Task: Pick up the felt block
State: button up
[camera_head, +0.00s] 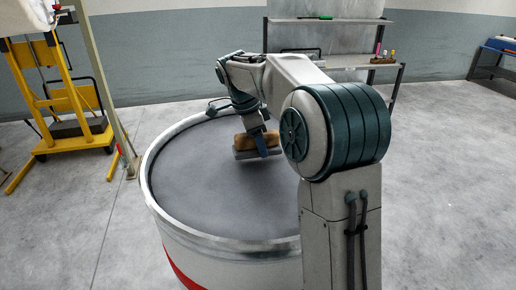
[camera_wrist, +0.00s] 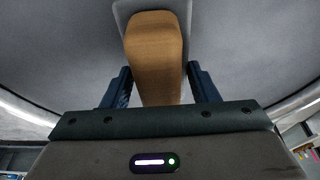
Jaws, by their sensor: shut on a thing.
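The felt block (camera_head: 243,154) has a tan-brown upper part over a grey lower part. In the head view it is at my gripper (camera_head: 264,146), over the far right part of a round grey drum top. In the wrist view the block's brown part (camera_wrist: 154,52) stands between the two blue fingers of my gripper (camera_wrist: 160,88), with a grey edge showing around its far end. My gripper is shut on the block. I cannot tell whether the block's underside touches the drum top.
The round drum top (camera_head: 215,205) has a raised pale metal rim and is otherwise bare. A shelf rack (camera_head: 345,65) with small items stands at the back. Open floor lies at the right.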

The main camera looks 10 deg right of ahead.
notch_tip(320, 180, up, 2)
jog(key=shift+r, duration=0.1)
jog(key=s+d+r+b, duration=0.1)
jog(key=s+d+r, duration=0.5)
jog(key=d, duration=0.4)
jog(key=shift+r+b, duration=0.25)
jog(key=shift+b, duration=0.05)
jog(key=shift+o, duration=1.2)
